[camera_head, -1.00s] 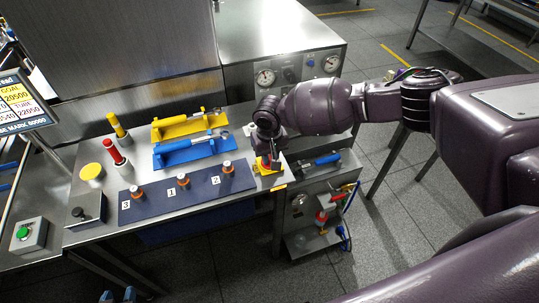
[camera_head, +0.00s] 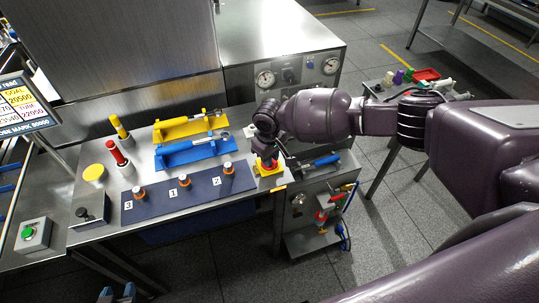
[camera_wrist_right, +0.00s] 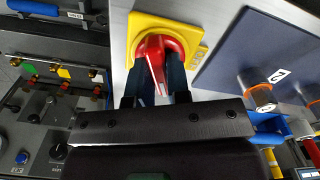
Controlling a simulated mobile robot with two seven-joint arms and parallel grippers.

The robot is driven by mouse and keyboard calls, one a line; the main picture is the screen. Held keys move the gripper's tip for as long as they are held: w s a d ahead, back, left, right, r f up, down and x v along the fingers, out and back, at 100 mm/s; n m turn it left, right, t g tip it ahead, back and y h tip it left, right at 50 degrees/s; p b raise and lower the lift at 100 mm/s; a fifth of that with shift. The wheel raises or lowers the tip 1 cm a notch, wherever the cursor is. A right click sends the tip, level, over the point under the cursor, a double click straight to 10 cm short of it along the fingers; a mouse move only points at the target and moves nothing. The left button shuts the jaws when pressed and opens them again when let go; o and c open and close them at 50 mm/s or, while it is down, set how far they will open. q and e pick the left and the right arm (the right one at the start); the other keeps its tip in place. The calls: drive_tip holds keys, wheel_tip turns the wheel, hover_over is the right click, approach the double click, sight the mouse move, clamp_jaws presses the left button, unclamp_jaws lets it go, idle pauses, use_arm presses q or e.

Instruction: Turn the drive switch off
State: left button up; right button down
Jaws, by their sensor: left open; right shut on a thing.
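The drive switch is a red rotary knob (camera_wrist_right: 156,58) on a yellow plate (camera_wrist_right: 140,20), seen close up in the right wrist view. In the head view its yellow plate (camera_head: 268,171) lies at the right front corner of the steel bench. My right gripper (camera_wrist_right: 155,78) is shut on the red knob, one dark finger on each side of its handle. In the head view my right gripper (camera_head: 267,162) comes down from above and hides part of the knob.
A dark blue panel (camera_head: 205,190) with several orange-ringed switches lies left of the drive switch. Blue (camera_head: 190,152) and yellow (camera_head: 185,130) trays with tools lie behind it. A lower side unit (camera_head: 318,195) with valves stands to the right.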

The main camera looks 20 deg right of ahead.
drive_tip(key=n+p, duration=0.1)
drive_tip(key=n, duration=0.4)
drive_tip(key=shift+n, duration=0.3)
drive_tip(key=n, duration=0.4)
drive_tip(key=shift+n, duration=1.6)
drive_tip(key=c, duration=1.1)
unclamp_jaws()
